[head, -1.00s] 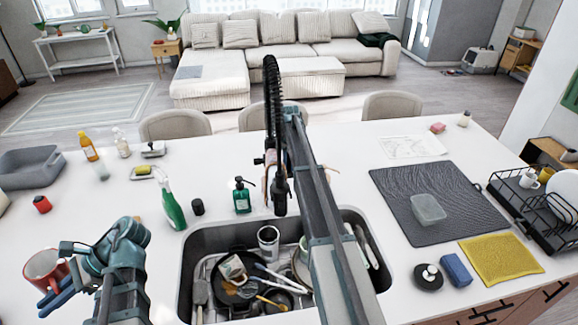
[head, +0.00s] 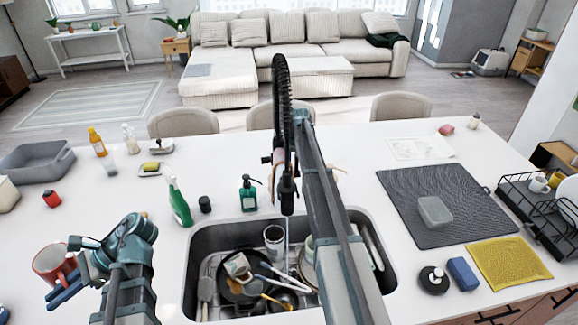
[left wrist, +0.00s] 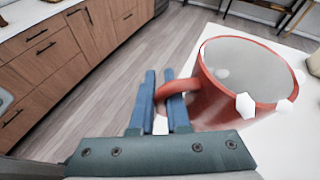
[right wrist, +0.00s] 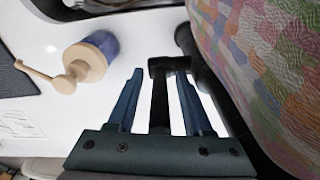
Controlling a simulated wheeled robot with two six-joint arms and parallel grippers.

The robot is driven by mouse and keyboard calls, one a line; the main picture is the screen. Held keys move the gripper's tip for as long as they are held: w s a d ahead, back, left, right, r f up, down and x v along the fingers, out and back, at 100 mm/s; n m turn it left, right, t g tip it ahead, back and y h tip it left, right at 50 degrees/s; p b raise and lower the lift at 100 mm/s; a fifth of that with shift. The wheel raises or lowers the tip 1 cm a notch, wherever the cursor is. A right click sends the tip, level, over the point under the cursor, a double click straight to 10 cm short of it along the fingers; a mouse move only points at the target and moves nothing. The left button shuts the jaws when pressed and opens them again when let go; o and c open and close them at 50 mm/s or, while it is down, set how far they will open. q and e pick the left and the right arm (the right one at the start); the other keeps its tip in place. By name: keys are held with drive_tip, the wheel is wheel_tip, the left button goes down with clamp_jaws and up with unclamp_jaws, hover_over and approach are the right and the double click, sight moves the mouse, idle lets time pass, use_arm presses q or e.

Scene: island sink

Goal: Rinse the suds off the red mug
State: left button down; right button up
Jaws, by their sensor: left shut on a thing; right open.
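The red mug (head: 54,262) is at the far left of the head view, left of the sink. My left gripper (left wrist: 160,90) is shut on its handle. In the left wrist view the mug (left wrist: 215,105) is roughly upright, with white suds patches on its rim and side. The black faucet (head: 283,110) rises behind the sink (head: 200,250). A thin pale streak like water shows under its spray head (head: 287,190). My right gripper (right wrist: 160,75) is open, with a black faucet part (right wrist: 158,95) between its fingers; my arm hides these fingers in the head view.
The sink holds a dark pan, a metal cup (head: 274,240) and several utensils. Green bottles (head: 178,203) stand behind its left side. A dark mat (head: 440,205), yellow cloth (head: 508,262) and dish rack (head: 540,205) lie to the right. A multicoloured patterned surface (right wrist: 270,70) is close to my right wrist.

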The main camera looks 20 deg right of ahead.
drive_tip(key=r+p, duration=0.8)
drive_tip(key=s+r+p, duration=0.1)
drive_tip(key=r+p, duration=0.3)
drive_tip(key=shift+a, duration=0.15)
